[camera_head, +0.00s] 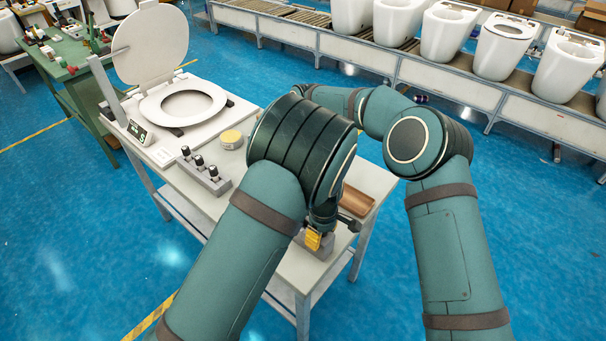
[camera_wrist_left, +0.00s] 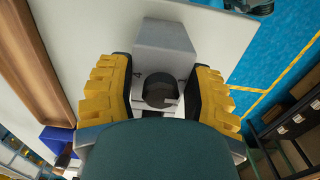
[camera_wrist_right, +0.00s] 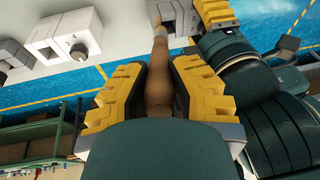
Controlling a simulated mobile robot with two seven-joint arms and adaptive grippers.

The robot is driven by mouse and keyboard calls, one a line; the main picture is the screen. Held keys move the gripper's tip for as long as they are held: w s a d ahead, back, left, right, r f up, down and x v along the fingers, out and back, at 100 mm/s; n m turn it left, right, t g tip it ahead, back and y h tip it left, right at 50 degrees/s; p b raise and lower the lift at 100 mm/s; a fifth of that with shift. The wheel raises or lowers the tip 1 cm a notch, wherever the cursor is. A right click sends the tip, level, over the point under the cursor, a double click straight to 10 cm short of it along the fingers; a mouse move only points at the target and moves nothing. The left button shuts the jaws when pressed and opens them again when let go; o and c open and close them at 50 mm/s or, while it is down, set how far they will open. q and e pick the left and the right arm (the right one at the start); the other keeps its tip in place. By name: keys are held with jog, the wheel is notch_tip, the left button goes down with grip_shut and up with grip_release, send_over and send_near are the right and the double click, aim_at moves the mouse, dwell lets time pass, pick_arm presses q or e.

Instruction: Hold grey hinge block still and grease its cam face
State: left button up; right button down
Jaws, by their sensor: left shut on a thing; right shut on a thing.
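The grey hinge block (camera_wrist_left: 165,48) sits on the white table between the yellow fingers of my left gripper (camera_wrist_left: 163,95). A dark round part (camera_wrist_left: 160,90) shows on the block. In the head view, the block (camera_head: 318,247) is low beside the left gripper (camera_head: 313,238), at the table's near end. My right gripper (camera_wrist_right: 158,92) is shut on a brown wooden-handled tool (camera_wrist_right: 158,75). The tool's thin far end points at the hinge block (camera_wrist_right: 182,14) in the right wrist view; I cannot tell whether they touch. In the head view my arms hide the right gripper and the tool.
A toilet seat with raised lid (camera_head: 150,45) is at the far end. A brown wooden piece (camera_head: 356,201) lies near the hinge block. A conveyor (camera_head: 440,80) carries toilets behind.

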jog(key=shift+w, duration=0.15)
jog(key=shift+s+f, duration=0.15)
jog(key=shift+s, duration=0.2)
jog(key=shift+a, duration=0.3)
jog(key=shift+w, duration=0.35)
jog(key=shift+s, duration=0.3)
dwell(0.6)
jog(key=shift+r, duration=3.55)
